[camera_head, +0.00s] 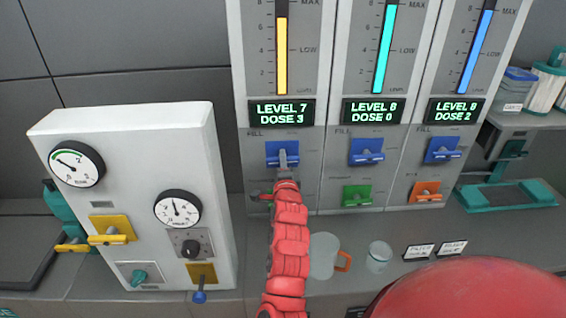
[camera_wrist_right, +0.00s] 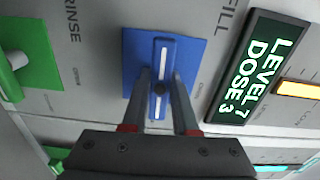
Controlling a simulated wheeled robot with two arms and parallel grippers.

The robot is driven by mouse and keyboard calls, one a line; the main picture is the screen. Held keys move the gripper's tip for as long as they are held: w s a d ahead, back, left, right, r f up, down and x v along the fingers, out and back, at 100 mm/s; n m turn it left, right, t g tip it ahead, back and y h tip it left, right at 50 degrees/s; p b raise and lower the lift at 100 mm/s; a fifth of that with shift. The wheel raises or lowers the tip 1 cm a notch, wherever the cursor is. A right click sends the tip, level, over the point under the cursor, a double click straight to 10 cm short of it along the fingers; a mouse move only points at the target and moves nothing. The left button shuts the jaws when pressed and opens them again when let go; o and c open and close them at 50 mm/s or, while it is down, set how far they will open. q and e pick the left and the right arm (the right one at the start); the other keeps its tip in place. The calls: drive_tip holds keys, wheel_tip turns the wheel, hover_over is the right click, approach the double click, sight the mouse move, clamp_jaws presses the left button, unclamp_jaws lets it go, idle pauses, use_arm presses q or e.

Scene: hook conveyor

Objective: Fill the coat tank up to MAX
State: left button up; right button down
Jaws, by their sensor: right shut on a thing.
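The left tank's gauge (camera_head: 282,55) has a yellow column that ends a little below the MAX mark. Its display (camera_head: 280,113) reads LEVEL 7, DOSE 3. Below it is a blue FILL valve (camera_head: 272,153) with a blue handle; in the right wrist view its blue plate (camera_wrist_right: 135,50) is beside the word FILL. My right gripper (camera_head: 288,161) is shut on this handle (camera_wrist_right: 160,108), which lies level across the plate. The fingers hide part of it. No label saying coat is readable. My left gripper is not in view.
Two more tanks stand to the right, with teal (camera_head: 386,50) and blue (camera_head: 478,50) columns and blue FILL handles. A green valve (camera_head: 357,194) and orange valve (camera_head: 425,191) sit below. A gauge box (camera_head: 120,150) stands left. A mug (camera_head: 324,255) and glass (camera_head: 379,256) stand near my arm.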

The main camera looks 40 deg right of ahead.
drive_tip(key=n+b, duration=0.4)
drive_tip(key=n, duration=0.1)
drive_tip(key=shift+f+b, duration=0.25)
drive_tip(key=shift+b, duration=0.15)
drive_tip(key=shift+r+n+b, duration=0.1)
drive_tip(key=shift+n+b, duration=0.8)
drive_tip(key=shift+n, duration=0.2)
drive_tip(key=c, duration=0.7)
unclamp_jaws()
drive_tip(key=shift+r, duration=0.1)
